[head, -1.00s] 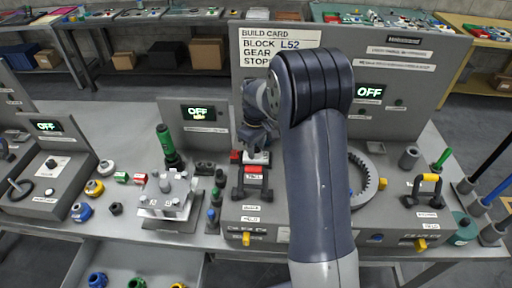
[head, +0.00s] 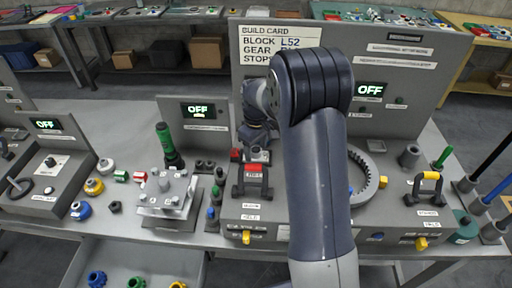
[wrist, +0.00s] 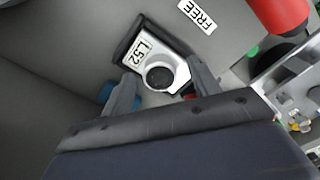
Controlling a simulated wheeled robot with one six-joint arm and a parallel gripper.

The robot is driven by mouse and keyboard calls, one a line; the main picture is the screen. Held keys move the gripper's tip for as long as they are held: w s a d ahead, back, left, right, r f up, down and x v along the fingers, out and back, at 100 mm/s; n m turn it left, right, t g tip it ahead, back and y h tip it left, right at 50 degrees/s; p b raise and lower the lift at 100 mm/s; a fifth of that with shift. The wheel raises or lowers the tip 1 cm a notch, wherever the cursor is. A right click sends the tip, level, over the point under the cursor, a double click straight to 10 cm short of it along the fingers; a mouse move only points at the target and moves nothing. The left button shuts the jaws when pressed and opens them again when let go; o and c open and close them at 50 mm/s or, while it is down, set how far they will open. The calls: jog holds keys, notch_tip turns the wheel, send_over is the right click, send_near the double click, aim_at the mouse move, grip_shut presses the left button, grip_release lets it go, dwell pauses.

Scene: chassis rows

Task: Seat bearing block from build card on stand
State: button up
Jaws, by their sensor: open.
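The build card (head: 281,45) stands upright at the back and reads BLOCK L52; its lower lines are partly hidden by my arm. In the wrist view, a pale bearing block (wrist: 150,58) labelled L52, with a dark round bore, lies between the fingers of my gripper (wrist: 163,72). The fingers are apart, one on each side of the block; I cannot tell whether they touch it. In the head view, my gripper (head: 258,148) is low at the grey station behind the red-marked clamp, and the block there is hidden. I cannot tell which part is the stand.
A silver fixture (head: 167,193) and green-handled tool (head: 167,146) stand left. A FREE label (wrist: 197,16) is near the block.

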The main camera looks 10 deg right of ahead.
notch_tip(320, 180, up, 11)
jog(key=b, duration=0.1)
dwell(0.4)
jog(key=shift+f, duration=0.15)
notch_tip(320, 180, down, 10)
jog(key=shift+f+p, duration=0.25)
jog(key=shift+p, duration=0.4)
jog(key=shift+r, duration=0.15)
